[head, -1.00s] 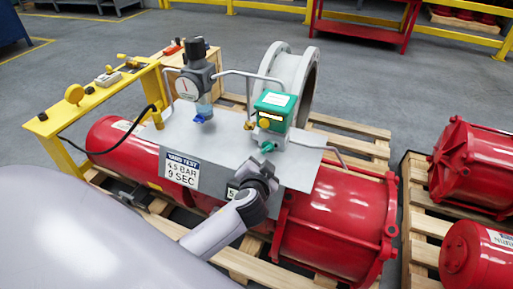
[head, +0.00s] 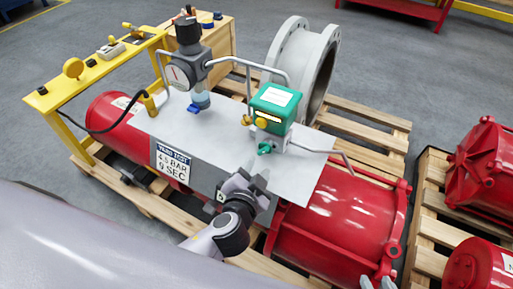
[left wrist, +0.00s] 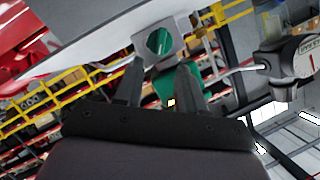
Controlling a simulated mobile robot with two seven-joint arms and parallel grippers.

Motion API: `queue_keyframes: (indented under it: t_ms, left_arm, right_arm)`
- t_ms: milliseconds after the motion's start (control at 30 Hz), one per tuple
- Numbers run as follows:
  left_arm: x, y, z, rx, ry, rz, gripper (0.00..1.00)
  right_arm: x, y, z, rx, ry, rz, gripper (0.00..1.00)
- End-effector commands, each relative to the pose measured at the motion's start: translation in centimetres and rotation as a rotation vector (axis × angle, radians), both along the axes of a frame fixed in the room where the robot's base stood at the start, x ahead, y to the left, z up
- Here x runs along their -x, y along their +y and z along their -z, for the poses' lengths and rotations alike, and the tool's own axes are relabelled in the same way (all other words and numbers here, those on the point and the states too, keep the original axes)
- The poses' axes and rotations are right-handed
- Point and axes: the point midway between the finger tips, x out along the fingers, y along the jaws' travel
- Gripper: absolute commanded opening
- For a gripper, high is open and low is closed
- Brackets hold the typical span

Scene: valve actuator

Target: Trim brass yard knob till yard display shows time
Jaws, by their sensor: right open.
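A brass-coloured knob (head: 246,120) sits on the left side of a green-topped box (head: 275,100), on the grey plate above the red cylinder. A small lit display (head: 261,122) is on the box front; I cannot read it. A green knob (head: 264,149) sits below the box, and shows in the left wrist view (left wrist: 160,42). My left gripper (head: 245,178) is in front of and below the box, apart from the brass knob. In the left wrist view its fingers (left wrist: 160,75) are apart and empty. My right gripper (head: 378,283) is open at the bottom edge, partly cut off.
A grey regulator with a round gauge (head: 180,75) stands left of the box. Bent metal pipes (head: 245,64) run beside it. A sign (head: 173,164) reads YARD TEST, 4.5 BAR, 9 SEC. A yellow bench (head: 100,60) stands at left, a grey flanged pipe (head: 292,60) behind.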

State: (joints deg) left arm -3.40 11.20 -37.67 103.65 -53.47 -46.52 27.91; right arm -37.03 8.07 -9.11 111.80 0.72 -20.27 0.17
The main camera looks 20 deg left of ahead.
Motion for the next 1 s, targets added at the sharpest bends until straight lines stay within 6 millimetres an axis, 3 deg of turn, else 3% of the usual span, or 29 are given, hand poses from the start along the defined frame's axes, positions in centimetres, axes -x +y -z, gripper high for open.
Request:
queue_keyframes:
  t_ms: [500,967,1000]
  left_arm:
    - [-5.6,0.2,1.8,-0.001,0.000,0.000,0.39]
    - [-6.6,0.3,2.2,0.001,0.001,0.000,0.39]
    - [-6.6,0.3,2.2,0.001,0.001,0.000,0.36]
  right_arm:
    - [0.3,0.1,0.3,-0.002,0.009,0.002,0.43]
    - [0.3,0.1,0.3,-0.001,0.008,0.001,0.43]
    - [0.3,0.1,0.3,-0.002,0.007,0.001,0.43]
